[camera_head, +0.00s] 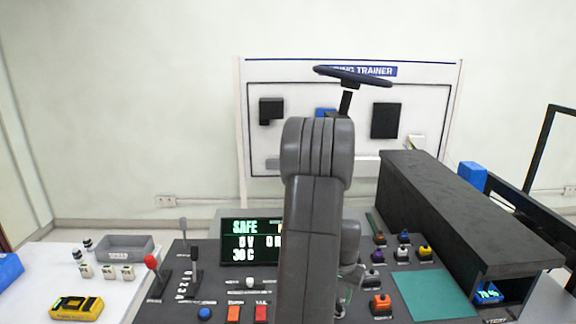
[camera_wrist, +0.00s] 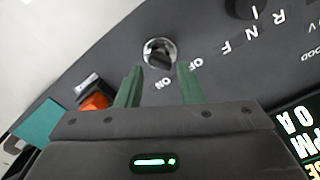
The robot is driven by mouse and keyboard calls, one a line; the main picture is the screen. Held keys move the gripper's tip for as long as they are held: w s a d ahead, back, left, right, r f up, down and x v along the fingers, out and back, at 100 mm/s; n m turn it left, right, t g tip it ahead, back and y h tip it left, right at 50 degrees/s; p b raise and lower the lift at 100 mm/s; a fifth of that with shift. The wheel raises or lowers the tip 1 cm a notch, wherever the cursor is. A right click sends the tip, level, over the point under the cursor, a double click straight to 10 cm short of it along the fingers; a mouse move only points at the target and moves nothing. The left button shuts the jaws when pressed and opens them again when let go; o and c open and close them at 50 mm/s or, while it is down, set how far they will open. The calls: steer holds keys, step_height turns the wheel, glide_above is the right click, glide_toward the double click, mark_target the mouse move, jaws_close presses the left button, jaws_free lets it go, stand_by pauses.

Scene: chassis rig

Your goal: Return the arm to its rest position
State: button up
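My gripper (camera_wrist: 159,68) shows in the wrist view with its two green fingers apart and nothing between them. A round rotary knob (camera_wrist: 159,52) with ON and OFF marks lies just beyond the fingertips. I cannot tell whether the fingers touch it. In the head view my grey arm rises in the middle, in front of the console (camera_head: 215,285), and it hides most of my gripper.
The console carries a screen (camera_head: 250,241) reading SAFE, levers (camera_head: 195,268) and several coloured buttons. A long black box (camera_head: 450,205) stands at right. A wiring board (camera_head: 420,105) and a steering wheel (camera_head: 352,76) are behind. A white table (camera_head: 50,260) is at left.

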steer(key=shift+r, duration=1.85)
steer(key=shift+a, duration=0.1)
